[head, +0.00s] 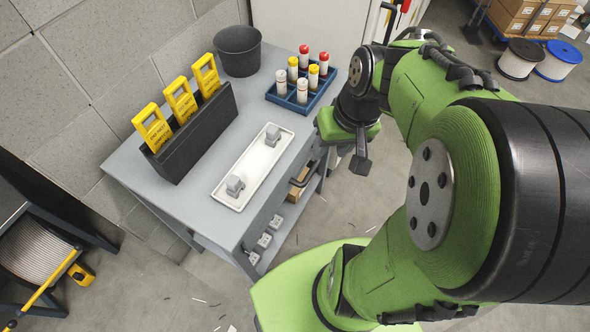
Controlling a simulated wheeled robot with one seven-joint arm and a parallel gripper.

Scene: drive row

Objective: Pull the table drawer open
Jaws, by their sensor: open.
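The grey table (150,190) stands left of my arm in the head view. Its drawer front runs below the top's right edge and is seen steeply from above. A dark bar handle (303,174) shows on that side. The drawer looks closed, with no gap visible. My gripper (352,160) is open and points down, to the right of the table edge and apart from the handle. One dark finger shows clearly; the other is mostly hidden by the green gripper body. Nothing shows between the fingers.
On the table are a white tray (228,200) with two grey blocks, a black holder (205,130) with yellow signs, a blue crate (318,98) of bottles and a dark bucket (238,50). Grey fittings (264,240) and a carton sit below. A cable reel (35,248) stands left.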

